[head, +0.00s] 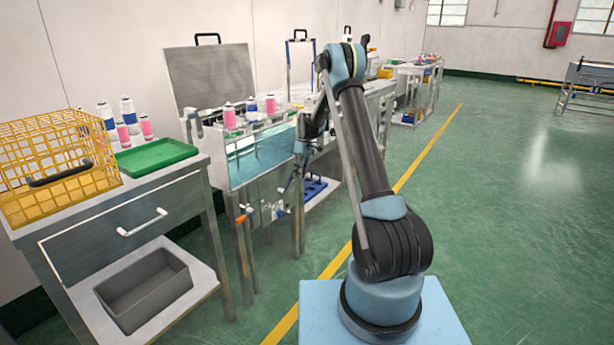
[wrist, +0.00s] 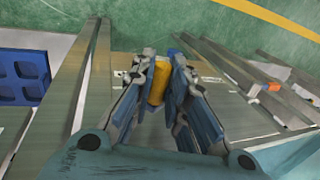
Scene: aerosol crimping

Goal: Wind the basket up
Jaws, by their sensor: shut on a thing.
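My gripper (wrist: 165,66) is shut on a yellow handle (wrist: 158,85) in the wrist view, with its blue-padded fingers on either side of it. In the head view my gripper (head: 287,190) is low at the front of the steel water bath (head: 238,172), where the handle is too small to make out. A yellow wire basket (head: 50,165) with a dark handle sits on the left cart. I cannot tell whether another basket is inside the bath.
A green tray (head: 158,156) and several cans share the left cart, with a grey bin (head: 145,285) below. An orange-handled valve (head: 243,215) sticks out of the bath front. A blue rack (head: 315,187) lies on a low shelf. The floor at right is clear.

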